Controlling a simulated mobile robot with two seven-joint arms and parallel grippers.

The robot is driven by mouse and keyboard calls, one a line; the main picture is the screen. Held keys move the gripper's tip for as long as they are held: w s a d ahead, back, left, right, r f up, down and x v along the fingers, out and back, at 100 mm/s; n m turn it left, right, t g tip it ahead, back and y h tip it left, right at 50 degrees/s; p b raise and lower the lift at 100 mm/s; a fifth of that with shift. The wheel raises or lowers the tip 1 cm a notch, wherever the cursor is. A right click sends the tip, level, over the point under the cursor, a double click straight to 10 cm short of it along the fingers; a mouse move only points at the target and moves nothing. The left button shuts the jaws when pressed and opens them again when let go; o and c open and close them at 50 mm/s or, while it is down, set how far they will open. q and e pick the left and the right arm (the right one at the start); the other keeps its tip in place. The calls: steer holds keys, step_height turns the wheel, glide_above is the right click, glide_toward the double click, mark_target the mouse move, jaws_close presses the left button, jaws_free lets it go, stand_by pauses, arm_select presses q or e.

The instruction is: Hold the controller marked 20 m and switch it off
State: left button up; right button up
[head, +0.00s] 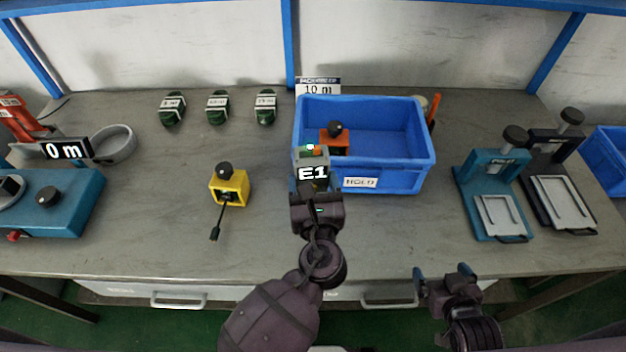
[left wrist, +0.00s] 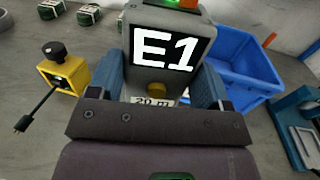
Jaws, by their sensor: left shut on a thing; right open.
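The controller (head: 312,158) is a grey box with a black display reading E1. A small label reading 20 m (left wrist: 150,101) shows low on its face in the left wrist view, below a round yellow knob (left wrist: 156,88). A lit green light and an orange-red part sit on its top. My left gripper (head: 317,192) is shut on the controller (left wrist: 165,75), with a blue finger on each side, at the front left of the blue bin. My right gripper (head: 442,274) is open and empty, in front of the bench edge, well apart from the controller.
The blue bin (head: 398,179), labelled HOLD, contains an orange box (head: 334,144); a 10 m sign (head: 318,87) stands behind. A yellow box (head: 229,182) with a cable lies left. Teal (head: 490,185) and black presses stand right. Several green parts lie behind; bench front right is clear.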

arm_select(q)
steer(key=shift+f+b, duration=0.4)
steer(key=shift+f, duration=0.35)
steer(key=shift+f+b, duration=0.55)
steer(key=shift+f, duration=0.3)
arm_select(e)
steer(key=shift+g, duration=0.3)
steer(key=shift+s+f+b, duration=0.2)
steer(key=shift+f+b, duration=0.6)
steer(key=shift+f, duration=0.6)
steer(key=shift+s+f+b, duration=0.25)
steer(key=shift+f+b, duration=0.5)
steer(key=shift+f, duration=0.7)
steer(key=shift+s+f+b, duration=0.2)
steer(key=shift+f+b, duration=0.6)
steer(key=shift+f, duration=0.6)
arm_select(q)
steer(key=shift+f+b, duration=0.95)
steer(key=shift+f, duration=4.25)
steer(key=shift+f+b, duration=0.4)
steer(key=shift+f, duration=0.25)
arm_select(e)
steer(key=shift+a+f, duration=0.1)
steer(key=shift+f, duration=0.9)
arm_select(q)
steer(key=shift+f+b, duration=0.4)
steer(key=shift+f, duration=0.3)
arm_select(e)
steer(key=shift+f, duration=0.4)
